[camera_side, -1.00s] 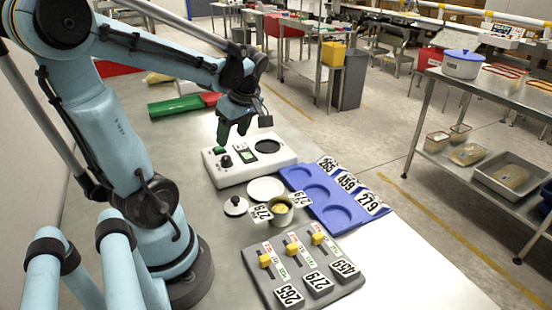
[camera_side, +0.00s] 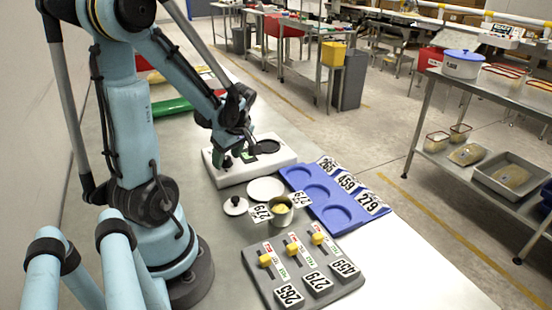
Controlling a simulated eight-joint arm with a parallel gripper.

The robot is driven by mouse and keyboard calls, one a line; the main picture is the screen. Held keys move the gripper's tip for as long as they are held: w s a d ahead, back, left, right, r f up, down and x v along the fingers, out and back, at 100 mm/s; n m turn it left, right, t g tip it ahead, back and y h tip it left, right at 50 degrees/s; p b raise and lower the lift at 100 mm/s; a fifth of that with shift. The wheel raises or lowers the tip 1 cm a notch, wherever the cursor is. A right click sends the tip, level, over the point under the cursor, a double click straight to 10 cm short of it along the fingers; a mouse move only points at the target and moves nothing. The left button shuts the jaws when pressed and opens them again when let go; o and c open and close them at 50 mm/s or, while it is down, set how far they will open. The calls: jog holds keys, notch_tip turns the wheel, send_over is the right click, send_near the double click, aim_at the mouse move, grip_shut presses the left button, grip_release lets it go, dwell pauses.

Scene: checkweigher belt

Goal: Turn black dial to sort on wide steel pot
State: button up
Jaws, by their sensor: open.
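A white checkweigher unit (camera_side: 232,178) stands on the steel table, with a black dial (camera_side: 226,162) at its left end and a black round plate at its right. Whether a finger touches the dial cannot be told; the gripper partly hides the display. A steel pot (camera_side: 282,217) with yellowish contents and 279 tags on both sides stands in front of the unit. A lid with a black knob (camera_side: 235,206) lies left of it.
A white disc (camera_side: 266,189) lies between unit and pot. A blue tray (camera_side: 337,217) with round recesses and tags 265, 459, 279 is at right. A grey panel (camera_side: 262,282) with three yellow sliders is in front. A green object (camera_side: 172,107) lies behind.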

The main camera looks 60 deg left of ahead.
jog(key=shift+c, duration=0.3)
jog(key=c, duration=1)
jog(key=shift+o, duration=0.2)
jog(key=m, duration=0.2)
jog(key=m+t, duration=0.1)
jog(key=m, duration=0.1)
jog(key=shift+s+y, duration=0.2)
jog(key=shift+y, duration=0.1)
jog(key=m+t, duration=0.2)
jog(key=m, duration=0.2)
jog(key=shift+s, duration=0.1)
jog(key=m+t, duration=0.1)
jog(key=m, duration=0.2)
jog(key=m+t+h, duration=0.1)
jog(key=m, duration=0.1)
jog(key=shift+s+a+m, duration=0.1)
jog(key=shift+a+m, duration=0.05)
jog(key=shift+m, duration=0.25)
jog(key=shift+m+t+h, duration=0.4)
jog(key=shift+m+h, duration=0.5)
jog(key=shift+m, duration=1)
